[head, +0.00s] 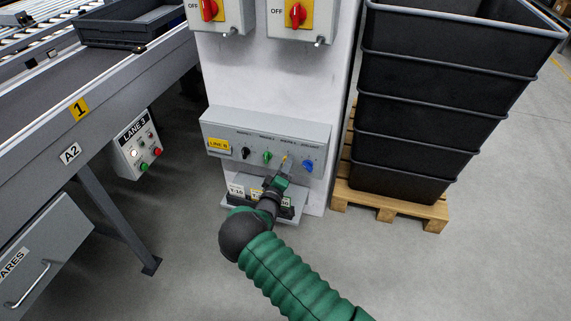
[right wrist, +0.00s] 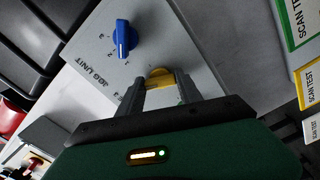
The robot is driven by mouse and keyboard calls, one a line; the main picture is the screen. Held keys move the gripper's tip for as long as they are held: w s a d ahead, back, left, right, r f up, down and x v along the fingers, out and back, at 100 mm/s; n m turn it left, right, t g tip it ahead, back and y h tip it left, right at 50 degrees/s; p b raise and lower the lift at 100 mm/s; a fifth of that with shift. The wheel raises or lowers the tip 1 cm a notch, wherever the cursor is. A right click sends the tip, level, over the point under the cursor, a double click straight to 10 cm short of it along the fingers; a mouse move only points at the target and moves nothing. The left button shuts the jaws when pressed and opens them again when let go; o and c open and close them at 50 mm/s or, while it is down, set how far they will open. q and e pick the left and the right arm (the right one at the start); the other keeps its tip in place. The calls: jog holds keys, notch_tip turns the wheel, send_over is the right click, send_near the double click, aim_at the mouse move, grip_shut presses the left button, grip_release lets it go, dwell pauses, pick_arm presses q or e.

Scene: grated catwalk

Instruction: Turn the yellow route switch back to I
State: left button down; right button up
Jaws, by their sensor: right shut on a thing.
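The yellow route switch (head: 285,157) is a small knob on the sloped front of a grey switch box (head: 222,127). My right gripper (head: 282,166) reaches it from below and is shut on it. In the right wrist view the yellow switch (right wrist: 160,75) sits between the two dark fingers of my right gripper (right wrist: 160,86). Which mark the switch points to is hidden. My left gripper is not in view.
A blue knob (head: 308,166) is close right of the yellow one; green (head: 267,156) and black (head: 245,152) knobs are to its left. A label holder (head: 236,190) is below. Stacked black crates (head: 420,130) stand right on a pallet (head: 385,205); a conveyor (head: 100,100) is left.

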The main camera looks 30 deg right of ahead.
jog(key=n, duration=0.5)
jog(key=shift+a+f+p, duration=0.1)
jog(key=shift+a+p, duration=0.15)
jog(key=shift+p, duration=0.1)
dwell(0.3)
jog(key=o, duration=1.4)
jog(key=shift+w+f, duration=0.1)
jog(key=shift+d, duration=0.1)
